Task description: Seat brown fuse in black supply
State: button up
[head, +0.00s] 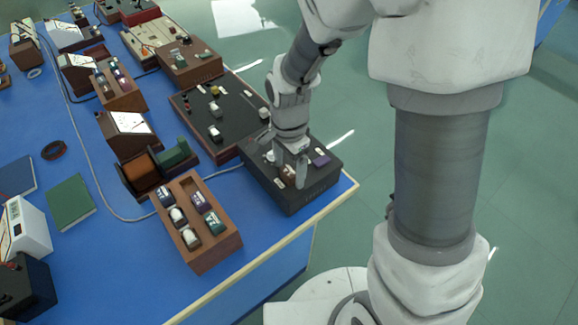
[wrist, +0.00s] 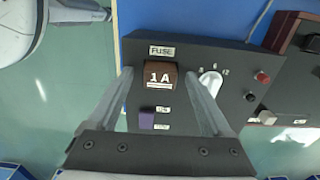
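The black supply (head: 318,182) stands at the bench's front corner and fills the middle of the wrist view (wrist: 190,55). The brown fuse (wrist: 160,76), marked "1 A", is at the fuse position just below the FUSE label. How deep it sits cannot be told. My gripper (head: 288,179) is over the supply, fingers pointing down. In the wrist view my gripper (wrist: 158,73) is open, one finger on each side of the fuse, with a small gap at both sides. In the head view the fuse is mostly hidden between the fingers.
On the supply are a white knob (wrist: 210,83), a purple switch (wrist: 147,118), a red post (wrist: 262,77) and a black post (wrist: 249,96). A wooden box of fuses (head: 205,254) stands to the left. A dark panel (head: 235,108) stands behind.

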notch_tip(320, 180, up, 18)
jog(key=p, duration=0.2)
jog(key=shift+f, duration=0.25)
dwell(0.4)
jog(key=s+d+r+n+t, duration=0.5)
jog(key=s+d+r+n, duration=0.2)
jog(key=s+d+n, duration=0.3)
jog(key=shift+s+d+n+t, duration=0.3)
jog(key=shift+s+n, duration=0.3)
jog(key=shift+s, duration=0.6)
